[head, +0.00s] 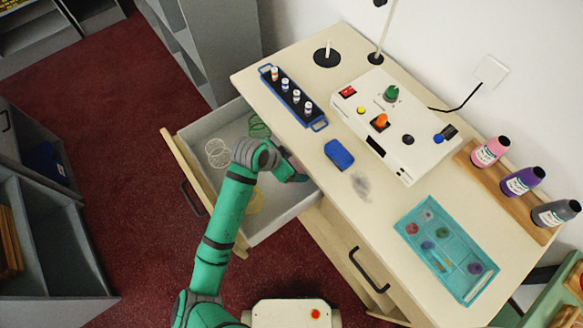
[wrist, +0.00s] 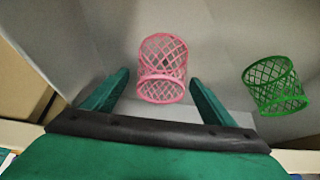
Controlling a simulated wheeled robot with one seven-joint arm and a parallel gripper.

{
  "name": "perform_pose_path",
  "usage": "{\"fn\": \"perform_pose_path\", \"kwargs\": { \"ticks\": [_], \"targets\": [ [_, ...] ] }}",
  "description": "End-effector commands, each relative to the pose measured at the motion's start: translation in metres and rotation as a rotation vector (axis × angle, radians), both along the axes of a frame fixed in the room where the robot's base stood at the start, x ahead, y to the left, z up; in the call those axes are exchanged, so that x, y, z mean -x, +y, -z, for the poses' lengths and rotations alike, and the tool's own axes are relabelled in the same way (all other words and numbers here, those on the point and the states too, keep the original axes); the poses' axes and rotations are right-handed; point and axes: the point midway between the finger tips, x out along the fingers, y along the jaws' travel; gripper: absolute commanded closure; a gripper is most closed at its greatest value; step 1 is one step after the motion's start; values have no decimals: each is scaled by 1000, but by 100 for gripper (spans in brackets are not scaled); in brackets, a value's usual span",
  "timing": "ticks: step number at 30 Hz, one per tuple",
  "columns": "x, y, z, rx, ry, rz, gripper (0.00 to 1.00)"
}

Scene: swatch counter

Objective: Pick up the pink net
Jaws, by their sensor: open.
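In the wrist view the pink net (wrist: 162,70), an open mesh cylinder, is in the grey drawer between the fingertips of my gripper (wrist: 160,78). The jaws are open, with a finger on either side and a gap to the net. A green net (wrist: 275,87) lies to the right, outside the jaws. In the head view my gripper (head: 297,176) is low over the drawer's right part, by the desk edge. The pink net is largely hidden there by my arm.
The open drawer (head: 292,208) also holds a white net (head: 217,153) and a yellow net (head: 256,204). The desk top overhangs the drawer's right side. On it are a blue rack (head: 292,97) of vials, a blue block (head: 339,154), a control box (head: 372,105) and a teal tray (head: 410,215).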

Motion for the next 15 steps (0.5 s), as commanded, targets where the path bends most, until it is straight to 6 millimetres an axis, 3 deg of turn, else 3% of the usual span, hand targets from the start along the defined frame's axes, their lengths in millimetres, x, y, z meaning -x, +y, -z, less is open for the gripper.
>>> {"fn": "perform_pose_path", "kwargs": {
  "ticks": [2,8,15],
  "targets": [
    [0,0,0,0,0,0,22],
    [0,0,0,0,0,0,65],
    [0,0,-1,0,0,0,65]
  ]
}}
